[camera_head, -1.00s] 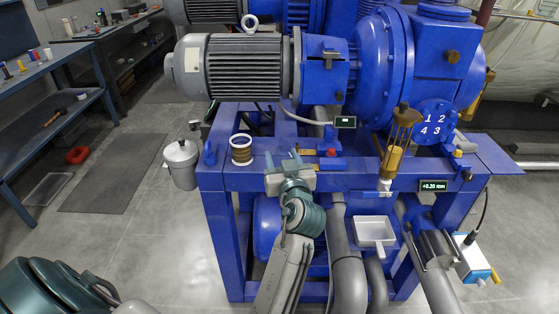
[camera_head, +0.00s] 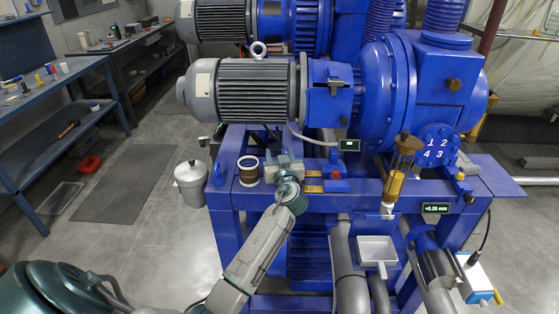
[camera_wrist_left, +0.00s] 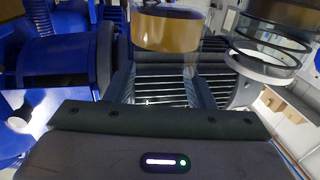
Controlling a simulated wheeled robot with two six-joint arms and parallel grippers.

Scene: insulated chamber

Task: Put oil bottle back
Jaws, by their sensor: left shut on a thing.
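The gripper hides this oil bottle in the head view. The wrist picture seems upside down, and the jar shows at its right (camera_wrist_left: 268,62). An amber oiler with a wire guard (camera_head: 397,180) stands at the bench's right front. My right gripper is out of view.
The large motor (camera_head: 255,90) and blue pump housing (camera_head: 385,95) stand behind the gripper. A small display (camera_head: 349,145) is at its right. A white tray (camera_head: 377,250) hangs in front of the bench. A grey can (camera_head: 190,183) stands at the left.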

